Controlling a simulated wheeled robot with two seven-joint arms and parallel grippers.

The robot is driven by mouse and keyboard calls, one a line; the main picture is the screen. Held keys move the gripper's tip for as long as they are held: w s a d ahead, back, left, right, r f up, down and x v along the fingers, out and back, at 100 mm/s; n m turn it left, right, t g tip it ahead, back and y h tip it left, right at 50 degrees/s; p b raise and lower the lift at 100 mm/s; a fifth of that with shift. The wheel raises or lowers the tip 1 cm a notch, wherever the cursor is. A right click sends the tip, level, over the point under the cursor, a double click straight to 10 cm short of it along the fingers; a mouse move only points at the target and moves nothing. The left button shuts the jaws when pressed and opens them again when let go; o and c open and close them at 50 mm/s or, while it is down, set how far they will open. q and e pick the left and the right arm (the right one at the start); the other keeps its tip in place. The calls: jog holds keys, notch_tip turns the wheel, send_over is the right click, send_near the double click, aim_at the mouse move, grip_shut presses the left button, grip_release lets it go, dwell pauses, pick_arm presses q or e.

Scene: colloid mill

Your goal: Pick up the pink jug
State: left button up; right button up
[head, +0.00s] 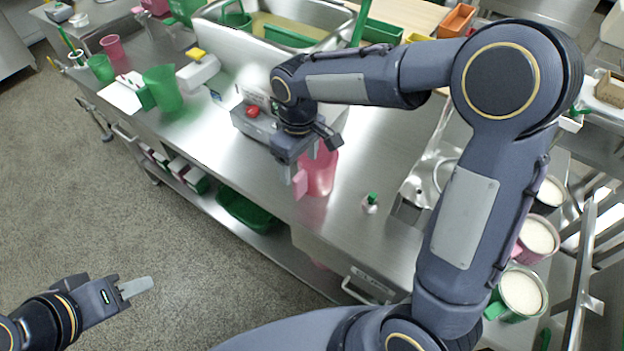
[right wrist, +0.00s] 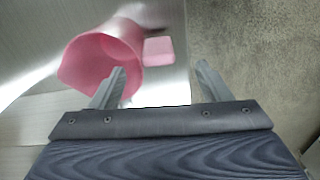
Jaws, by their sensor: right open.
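A pink jug (head: 322,172) stands upright on the steel counter, just beside my right gripper (head: 301,168); the gripper hides part of it. In the right wrist view, the jug (right wrist: 88,62) is at upper left, and its handle (right wrist: 159,50) lies in line with the gap between the fingers. My right gripper (right wrist: 160,78) is open there, one finger overlapping the jug's wall in the picture; contact cannot be told. My left gripper (head: 134,288) is low at the left over the floor, away from the counter; its finger gap is not clear.
Another pink jug (head: 113,48) and green jugs (head: 163,88) stand on the counter's far left. A machine with a red button (head: 253,111) is behind my right gripper. A small white bottle with green cap (head: 371,203) stands right of the jug. Filled jugs (head: 521,291) line the right side.

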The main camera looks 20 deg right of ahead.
aim_at(301, 183)
jog(key=shift+w+a+f, duration=0.2)
jog(key=shift+a+f, duration=0.15)
jog(key=shift+f, duration=0.45)
jog(key=f, duration=0.4)
jog(key=d+f, duration=0.1)
jog(key=f, duration=0.1)
jog(key=shift+f+p, duration=0.2)
jog(key=shift+p, duration=0.1)
jog(key=shift+f, duration=0.45)
jog(key=c, duration=1.1)
jog(key=shift+r, duration=0.1)
